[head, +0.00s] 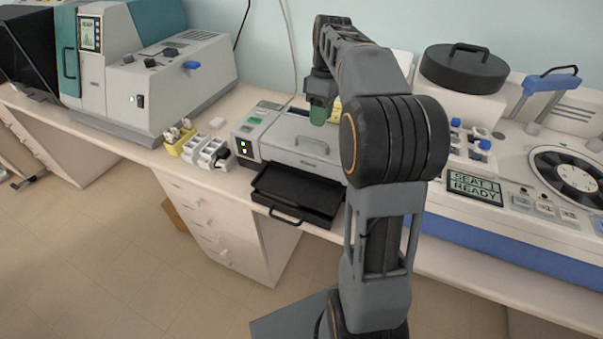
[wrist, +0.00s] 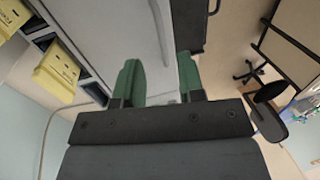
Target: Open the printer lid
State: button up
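The printer (head: 262,133) is a light grey box on the bench, with a small green screen and lit buttons on its left end. Its lid (head: 285,131) looks shut, and a pale bar handle (head: 311,145) sits on the lid's front part. A black tray (head: 300,192) sticks out of its front. My gripper (head: 320,112) is over the rear part of the printer, pointing down. In the wrist view my gripper (wrist: 159,78) has its green fingers apart with nothing between them. The pale handle (wrist: 160,25) lies ahead of the fingers there, apart from them.
A yellow rack (head: 179,139) and white racks (head: 209,151) stand left of the printer. A large grey and teal machine (head: 170,85) is farther left. A white machine with a "SEAT 1 READY" screen (head: 475,187) is at right. Yellow boxes (wrist: 57,72) show in the wrist view.

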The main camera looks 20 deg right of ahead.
notch_tip(320, 180, up, 8)
jog(key=w+p, duration=0.1)
jog(key=p, duration=0.1)
jog(key=s+a+f+m+t+h+b, duration=0.1)
jog(key=s+a+f+m+t+b, duration=0.2)
jog(key=s+a+f+m, duration=0.3)
jog(key=shift+s+a+f+m+t+h, duration=0.4)
jog(key=shift+s+a+f, duration=1.65)
jog(key=shift+s+f, duration=1.5)
jog(key=shift+w, duration=0.1)
